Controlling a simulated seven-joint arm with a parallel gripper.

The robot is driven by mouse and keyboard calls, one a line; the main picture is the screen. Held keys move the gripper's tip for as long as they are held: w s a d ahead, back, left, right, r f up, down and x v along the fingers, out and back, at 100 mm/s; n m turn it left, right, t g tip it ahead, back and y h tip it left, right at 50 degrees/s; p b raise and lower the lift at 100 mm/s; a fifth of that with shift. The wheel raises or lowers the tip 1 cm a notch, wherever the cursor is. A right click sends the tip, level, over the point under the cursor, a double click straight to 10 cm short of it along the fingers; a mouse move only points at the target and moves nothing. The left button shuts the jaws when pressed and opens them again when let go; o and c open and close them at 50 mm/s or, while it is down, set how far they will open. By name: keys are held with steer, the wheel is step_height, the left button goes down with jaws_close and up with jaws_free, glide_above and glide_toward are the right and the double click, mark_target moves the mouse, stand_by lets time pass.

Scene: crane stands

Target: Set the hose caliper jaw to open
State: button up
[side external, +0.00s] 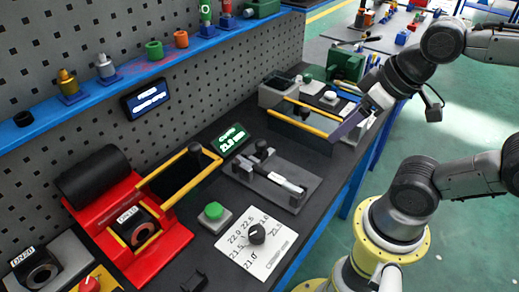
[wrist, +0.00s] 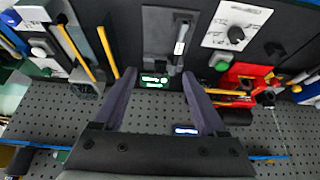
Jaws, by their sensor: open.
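What looks like the hose caliper (side external: 285,183) is a grey base with upright dark jaw blocks and a silver bar, lying on the dark bench in the side view. In the wrist view it (wrist: 179,45) is at top centre, beyond the fingertips. Its jaw setting is too small to tell.
A white sheet with a black knob (side external: 257,234) and a green button (side external: 214,211) are in front of the caliper. A red fixture (side external: 165,250) with a yellow-handled frame is at left. Another yellow-barred station (side external: 305,122) lies behind. A grey pegboard (side external: 90,110) with a blue shelf borders the bench.

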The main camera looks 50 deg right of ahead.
steer(key=shift+c, duration=0.4)
step_height(320, 180, up, 4)
steer(key=w+n, duration=0.3)
steer(key=n, duration=0.1)
steer(key=n+g, duration=0.5)
steer(key=g, duration=0.1)
glide_above(261, 141)
step_height(261, 141, down, 4)
step_height(261, 141, down, 14)
steer(key=shift+r, duration=0.1)
